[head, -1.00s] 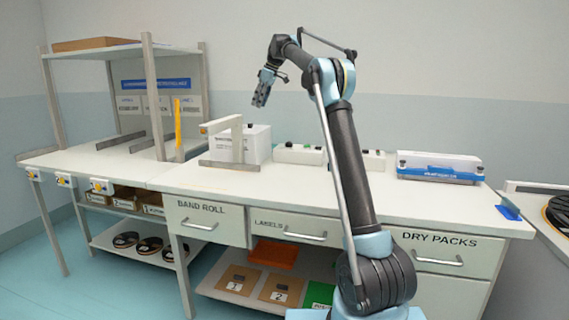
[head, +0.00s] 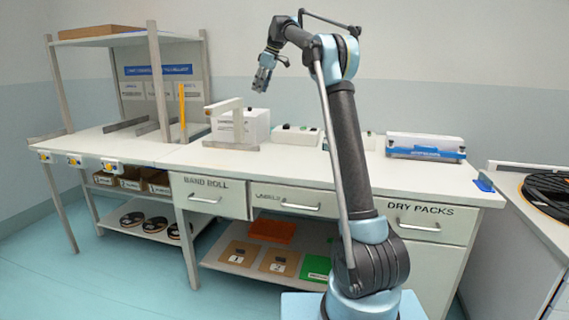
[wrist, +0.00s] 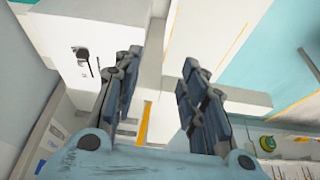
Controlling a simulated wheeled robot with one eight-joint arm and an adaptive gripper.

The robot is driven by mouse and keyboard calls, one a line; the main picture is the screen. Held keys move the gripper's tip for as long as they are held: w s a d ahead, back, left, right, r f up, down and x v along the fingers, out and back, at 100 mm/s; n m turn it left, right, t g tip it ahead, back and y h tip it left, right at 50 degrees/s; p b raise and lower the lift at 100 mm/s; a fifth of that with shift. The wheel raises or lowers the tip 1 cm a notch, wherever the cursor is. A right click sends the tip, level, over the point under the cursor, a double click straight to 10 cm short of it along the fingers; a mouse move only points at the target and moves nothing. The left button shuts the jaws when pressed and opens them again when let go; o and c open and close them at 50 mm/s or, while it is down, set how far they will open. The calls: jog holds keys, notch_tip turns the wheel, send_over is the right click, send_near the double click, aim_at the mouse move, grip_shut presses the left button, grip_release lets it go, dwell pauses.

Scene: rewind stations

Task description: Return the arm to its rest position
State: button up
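My gripper (head: 260,83) is raised in front of the bench on my bent arm, its fingers pointing down. In the wrist view my gripper (wrist: 160,62) has its two dark finger pads well apart, with nothing held between them. Below and beyond the fingers, the wrist view shows pale surfaces and a yellow strip (wrist: 144,122); how far off they are I cannot tell.
A shelf frame (head: 159,85) stands at left. A side table (head: 500,180) with a dark roll (head: 550,190) is at right. Floor at lower left is clear.

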jog(key=s+d+f+m+h, duration=0.1)
jog(key=s+d+f+m, duration=0.15)
jog(key=s+d, duration=0.6)
jog(key=s+d+f+m, duration=0.25)
jog(key=s+d, duration=0.25)
jog(key=s, duration=0.7)
jog(key=s+d+f+m+h, duration=0.1)
jog(key=s+d+f+m, duration=0.15)
jog(key=s+d, duration=0.6)
jog(key=s+d+f+m+h, duration=0.1)
jog(key=s+d+f+m, duration=0.2)
jog(key=s+f, duration=1.2)
jog(key=s+d+f+m+t+h, duration=0.1)
jog(key=s+d+f+m, duration=0.2)
jog(key=s+f, duration=1.1)
jog(key=shift+s+d+f, duration=0.35)
jog(key=shift+s+d, duration=0.5)
jog(key=shift+d, duration=0.25)
jog(key=shift+m, duration=0.25)
jog(key=shift+w+f, duration=0.2)
jog(key=shift+w, duration=0.25)
